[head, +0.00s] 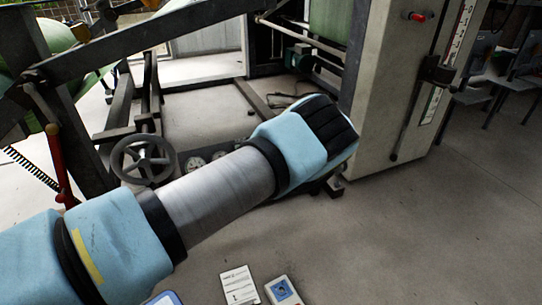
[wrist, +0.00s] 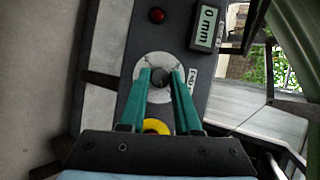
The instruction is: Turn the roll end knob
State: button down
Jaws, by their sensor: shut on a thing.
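In the wrist view, the roll end knob (wrist: 159,77) is small, dark and round. It sits on a pale round dial plate (wrist: 157,61) on a dark panel (wrist: 120,98). A partly covered label reading "END" is at its right. My gripper (wrist: 160,77) has two green fingers, one on each side of the knob, shut on it. In the head view, my blue and grey arm crosses the middle, and its own end hides the fingers and the knob.
On the panel are a red button (wrist: 157,15), a display reading "0 mm" (wrist: 207,26) and a yellow ring (wrist: 157,126) close to the fingers. A handwheel (head: 143,160) stands behind my arm. A pale machine column (head: 385,85) rises at the right.

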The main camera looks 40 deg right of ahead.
jog(key=m+t+h+p, duration=0.1)
jog(key=m, duration=0.3)
jog(key=m+t+h+p, duration=0.1)
jog(key=m+h, duration=0.1)
jog(key=m, duration=0.3)
jog(key=m+t+h+p, duration=0.1)
jog(key=m+t+p, duration=0.1)
jog(key=m, duration=0.2)
jog(key=shift+s+a+f+m, duration=0.1)
jog(key=shift+a+f+m, duration=0.2)
jog(key=shift+m, duration=0.1)
jog(key=c, duration=0.6)
grip_release()
jog(key=p+v, duration=0.2)
jog(key=v, duration=0.8)
jog(key=shift+s+a, duration=0.2)
jog(key=shift+s, duration=0.2)
jog(key=shift+f, duration=0.1)
